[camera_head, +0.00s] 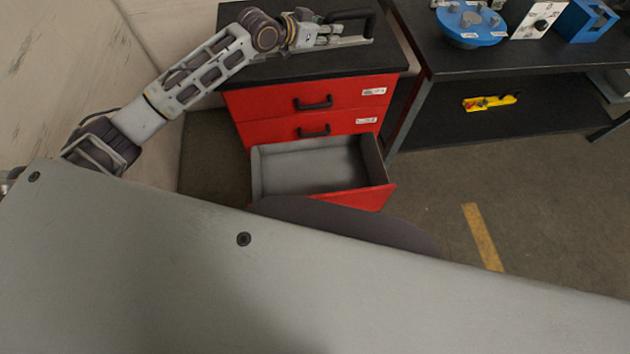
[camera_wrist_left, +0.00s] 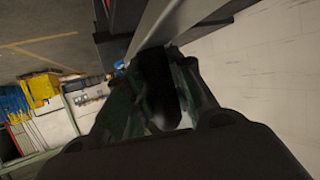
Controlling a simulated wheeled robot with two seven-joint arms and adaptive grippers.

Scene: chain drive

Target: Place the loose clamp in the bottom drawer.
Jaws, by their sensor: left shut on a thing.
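The red cabinet's bottom drawer (camera_head: 312,172) is pulled open in the head view, and its grey inside looks empty. My left gripper (camera_head: 325,37) is over the black cabinet top, shut on the clamp (camera_head: 352,41). The clamp has a grey bar and a black part behind it. The head view does not show clearly whether the clamp touches the cabinet top. In the left wrist view, a dark part of the clamp (camera_wrist_left: 158,82) sits between the fingers, with a long grey bar beyond. My right gripper is not in view.
Two upper red drawers (camera_head: 320,112) are shut. A black workbench (camera_head: 470,56) to the right holds a blue round fixture (camera_head: 470,24); a yellow tool (camera_head: 490,102) lies on its lower shelf. My own grey body covers the foreground. Floor right of the drawer is clear.

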